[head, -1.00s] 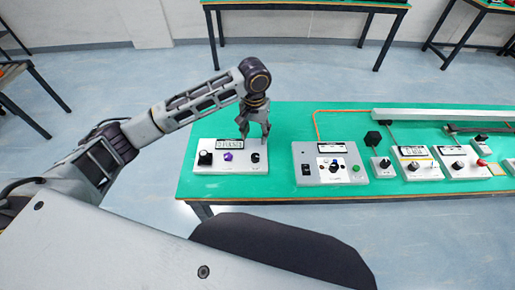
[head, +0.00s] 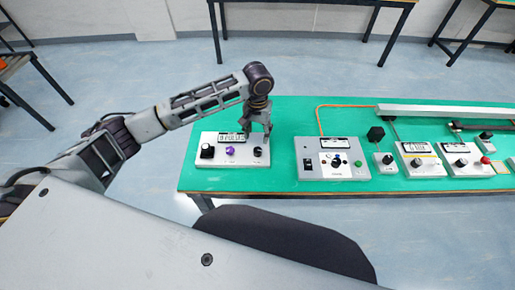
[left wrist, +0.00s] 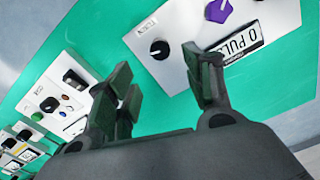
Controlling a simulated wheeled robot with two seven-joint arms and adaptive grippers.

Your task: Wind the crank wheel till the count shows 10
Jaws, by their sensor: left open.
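A light grey control box (head: 212,160) lies at the left end of the green table. It carries a display (head: 231,138), a black knob at left (head: 207,151), a purple knob (head: 230,151) in the middle and a black knob at right (head: 258,152). I cannot tell which is the crank wheel. In the left wrist view the display (left wrist: 243,49) shows "0 PUL", the rest cut off or hidden. My left gripper (head: 257,134) is open and empty above the box's right part; its fingers also show in the left wrist view (left wrist: 162,92). My right gripper is out of view.
A second grey control box (head: 312,172) stands to the right, with several smaller boxes beyond it. An orange cable (head: 318,118) and a long pale bar (head: 440,110) lie behind. Bare green table (head: 280,165) separates the first two boxes.

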